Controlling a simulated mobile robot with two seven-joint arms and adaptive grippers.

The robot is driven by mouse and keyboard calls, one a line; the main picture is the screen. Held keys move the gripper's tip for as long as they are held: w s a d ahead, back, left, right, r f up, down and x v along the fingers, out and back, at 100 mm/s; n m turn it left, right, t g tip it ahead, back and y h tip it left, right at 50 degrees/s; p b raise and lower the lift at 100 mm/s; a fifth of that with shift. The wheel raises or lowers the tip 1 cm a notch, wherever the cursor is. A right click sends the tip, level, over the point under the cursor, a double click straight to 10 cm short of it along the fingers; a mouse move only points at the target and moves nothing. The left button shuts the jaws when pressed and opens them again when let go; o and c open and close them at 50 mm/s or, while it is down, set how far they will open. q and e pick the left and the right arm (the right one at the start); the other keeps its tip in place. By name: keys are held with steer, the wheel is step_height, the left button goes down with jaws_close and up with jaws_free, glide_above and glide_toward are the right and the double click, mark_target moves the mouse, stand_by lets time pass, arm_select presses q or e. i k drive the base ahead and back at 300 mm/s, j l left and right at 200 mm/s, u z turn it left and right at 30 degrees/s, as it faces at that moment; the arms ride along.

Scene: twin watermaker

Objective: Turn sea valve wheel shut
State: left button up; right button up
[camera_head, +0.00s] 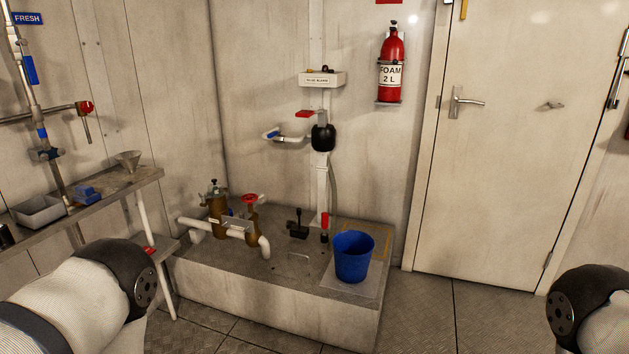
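A small red handwheel (250,199) sits on top of a brass valve body (251,218) on the low concrete plinth. A white pipe (226,229) runs through it and bends down at its right end. A small label plate (237,223) in front of the pipe is too small to read. I cannot tell from this view how far the wheel is turned. Left of it stands a brass strainer-like body (216,208). Parts of my arms show at the lower left and lower right corners, apart from the wheel. Neither of my grippers is in view.
A blue bucket (353,258), a red cylinder (324,222) and a black lever (298,228) are on the plinth (270,290), right of the wheel. A metal bench (110,188) stands left. A closed door (500,150) is at right. The floor before the plinth is clear.

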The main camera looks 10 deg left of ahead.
mark_target(249, 197)
steer(key=i+l+u, duration=0.1)
steer(key=i+u, duration=0.25)
steer(key=i, duration=0.15)
steer(key=i+l+u, duration=0.3)
steer(key=i, duration=0.15)
steer(key=i+l+u, duration=0.35)
steer(key=i+j, duration=0.05)
steer(key=i, duration=0.05)
